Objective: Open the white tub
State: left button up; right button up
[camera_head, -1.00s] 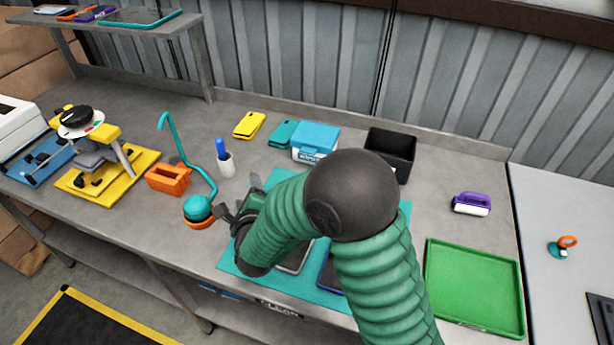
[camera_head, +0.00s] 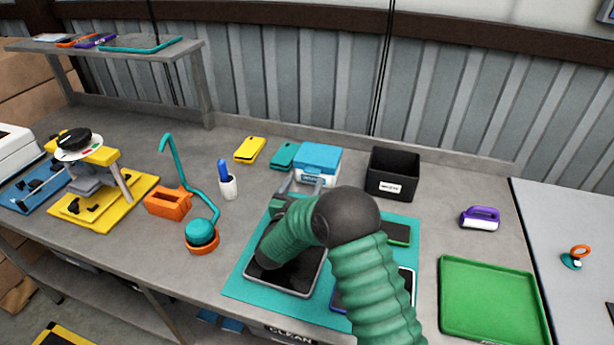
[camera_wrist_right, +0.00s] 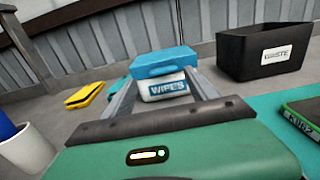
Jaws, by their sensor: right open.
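The white tub (camera_head: 314,180) with a blue lid (camera_head: 318,156) stands at the back of the bench. Its lid is down. In the right wrist view the tub (camera_wrist_right: 163,90), labelled WIPES, is straight ahead with its blue lid (camera_wrist_right: 163,63) on top. My right gripper (camera_head: 301,182) is open and empty, just in front of the tub. In the wrist view its two fingers (camera_wrist_right: 160,78) point at the tub, one toward each side. I cannot tell whether they touch it. My left gripper is not in view.
A black waste bin (camera_head: 391,175) stands right of the tub. Teal (camera_head: 282,155) and yellow (camera_head: 249,149) phone-like items lie left of it. A white cup (camera_head: 228,187) with a blue item stands further left. A grey tray (camera_head: 310,283) lies on the teal mat (camera_head: 240,285) under my arm.

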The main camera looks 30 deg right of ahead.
aim_at(317, 160)
jog(key=x, duration=0.4)
jog(key=shift+s+d+f, duration=0.2)
jog(key=shift+s+d, duration=0.05)
jog(key=shift+s, duration=0.05)
jog(key=shift+a, duration=0.15)
jog(key=shift+c, duration=0.2)
jog(key=shift+a+r, duration=0.15)
jog(key=shift+a, duration=0.05)
jog(key=c, duration=0.5)
grip_shut()
